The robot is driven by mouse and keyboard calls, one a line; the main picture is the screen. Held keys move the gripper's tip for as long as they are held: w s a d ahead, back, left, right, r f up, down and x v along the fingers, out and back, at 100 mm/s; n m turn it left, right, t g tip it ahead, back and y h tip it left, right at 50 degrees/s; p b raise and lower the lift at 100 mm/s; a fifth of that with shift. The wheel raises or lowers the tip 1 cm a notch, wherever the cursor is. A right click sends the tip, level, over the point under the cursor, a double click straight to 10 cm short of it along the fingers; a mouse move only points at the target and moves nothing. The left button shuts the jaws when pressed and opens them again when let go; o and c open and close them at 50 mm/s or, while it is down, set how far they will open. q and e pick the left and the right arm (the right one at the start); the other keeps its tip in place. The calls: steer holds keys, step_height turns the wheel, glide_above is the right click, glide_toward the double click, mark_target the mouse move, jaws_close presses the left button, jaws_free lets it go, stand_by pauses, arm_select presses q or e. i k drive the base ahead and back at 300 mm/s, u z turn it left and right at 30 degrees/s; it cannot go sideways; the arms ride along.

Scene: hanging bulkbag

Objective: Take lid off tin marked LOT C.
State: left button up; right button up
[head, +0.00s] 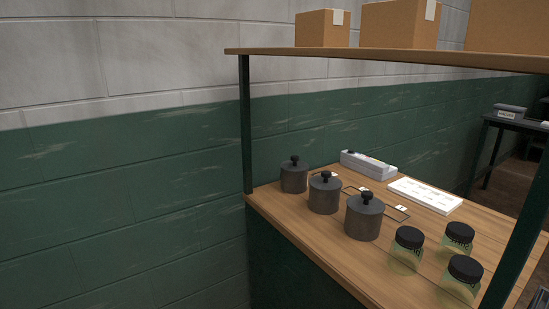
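Three grey cylindrical tins with dark knobbed lids stand in a row on a wooden bench (310,218): a far left tin (294,180), a middle tin (325,197) and a near right tin (364,222). All three lids are on. Small white tags with dark outlines lie beside the tins, but their marks are too small to read. I cannot tell which tin is LOT C. Neither of my grippers is in view.
Three glass jars with black lids (408,250) stand at the bench's front right. A shelf with cardboard boxes (322,28) overhangs the bench on dark green posts (245,125).

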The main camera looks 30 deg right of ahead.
mark_target(293, 165)
steer(key=z, duration=0.45)
steer(key=i, duration=0.85)
